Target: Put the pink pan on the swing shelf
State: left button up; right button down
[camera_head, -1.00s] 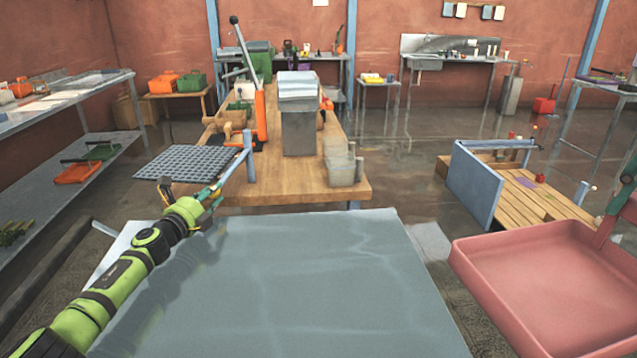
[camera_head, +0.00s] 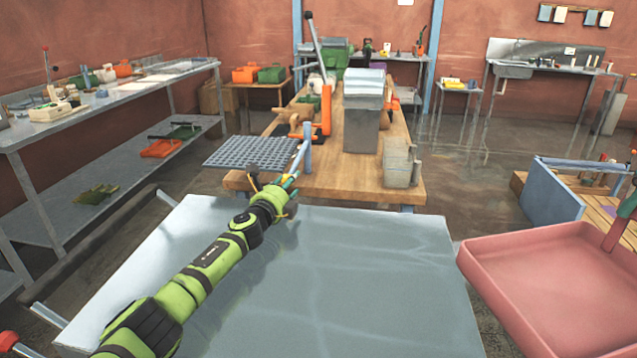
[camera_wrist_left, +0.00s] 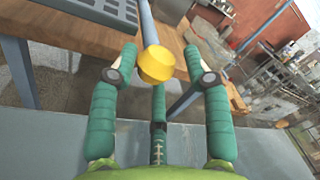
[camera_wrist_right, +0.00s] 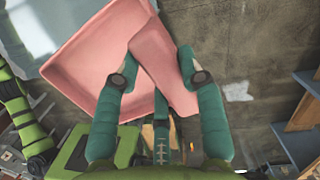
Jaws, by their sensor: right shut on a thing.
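The pink pan (camera_head: 548,276) is a wide, shallow tray at the right of the head view. My right gripper (camera_wrist_right: 153,62) is shut on its raised edge and holds it level; the pan (camera_wrist_right: 85,62) fills the upper left of the right wrist view. A grey perforated shelf (camera_head: 250,152), which looks like the swing shelf, projects left beside the wooden bench, with a blue-grey rod (camera_head: 307,148) at its right edge. My left gripper (camera_head: 287,184) is open, its fingers either side of the rod's yellow end (camera_wrist_left: 157,66). Contact there cannot be told.
A large bare grey tabletop (camera_head: 340,270) lies in front of me. A metal shelf unit (camera_head: 100,115) stands left. A blue panel (camera_head: 548,195) stands behind the pan.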

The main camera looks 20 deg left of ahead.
pick_arm(q)
jog(key=shift+w+d+r, duration=0.1)
jog(key=shift+r, duration=0.05)
jog(key=shift+a, duration=0.2)
jog(key=shift+s+a+r, duration=0.1)
jog(key=shift+s, duration=0.65)
jog(key=s, duration=1)
jog(key=shift+s+d, duration=0.25)
jog(key=shift+f, duration=0.25)
